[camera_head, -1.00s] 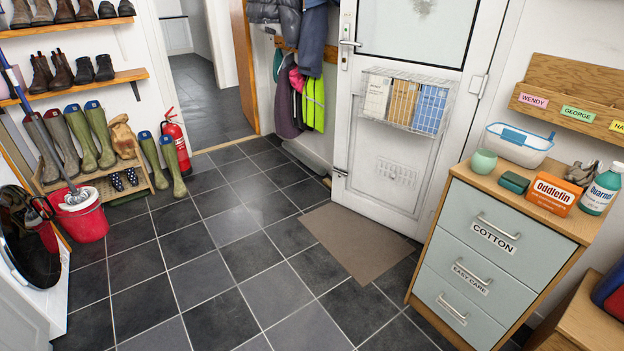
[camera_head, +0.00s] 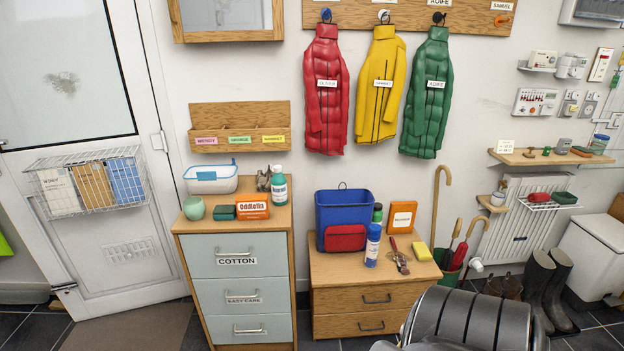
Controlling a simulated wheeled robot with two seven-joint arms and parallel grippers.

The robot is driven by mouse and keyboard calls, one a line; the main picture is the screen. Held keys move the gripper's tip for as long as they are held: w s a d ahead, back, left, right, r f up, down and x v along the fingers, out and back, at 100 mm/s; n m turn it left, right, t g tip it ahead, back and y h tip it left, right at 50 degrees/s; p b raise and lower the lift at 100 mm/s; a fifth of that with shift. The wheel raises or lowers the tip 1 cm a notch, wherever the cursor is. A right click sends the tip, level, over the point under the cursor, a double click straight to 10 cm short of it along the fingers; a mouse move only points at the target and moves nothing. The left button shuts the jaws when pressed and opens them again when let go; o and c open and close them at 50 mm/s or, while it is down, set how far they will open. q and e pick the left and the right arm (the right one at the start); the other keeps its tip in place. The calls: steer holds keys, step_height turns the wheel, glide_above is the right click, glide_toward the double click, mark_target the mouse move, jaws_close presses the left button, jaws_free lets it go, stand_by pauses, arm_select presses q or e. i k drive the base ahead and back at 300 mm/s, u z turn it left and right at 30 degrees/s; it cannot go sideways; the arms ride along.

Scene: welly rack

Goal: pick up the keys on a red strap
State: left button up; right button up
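What looks like the keys on a red strap (camera_head: 400,259) lies on top of the low wooden drawer unit (camera_head: 334,268), near its front right. The red strap is at the back and the metal part is toward the front. It lies between a blue spray can (camera_head: 372,246) and a yellow block (camera_head: 422,251). The separate keys are too small to make out. Neither of my grippers is in view.
A blue bin (camera_head: 341,208) with a red pouch (camera_head: 345,238) and an orange box (camera_head: 402,217) share the unit's top. A taller drawer cabinet (camera_head: 239,278) stands left. An umbrella stand (camera_head: 449,270) is right. A dark ribbed body, apparently my arm, fills the lower right.

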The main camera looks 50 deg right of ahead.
mark_target(400, 259)
steer(key=z, duration=2.4)
steer(key=k, duration=0.6)
steer(key=u, duration=0.55)
steer(key=i, duration=0.95)
steer(key=u, duration=0.25)
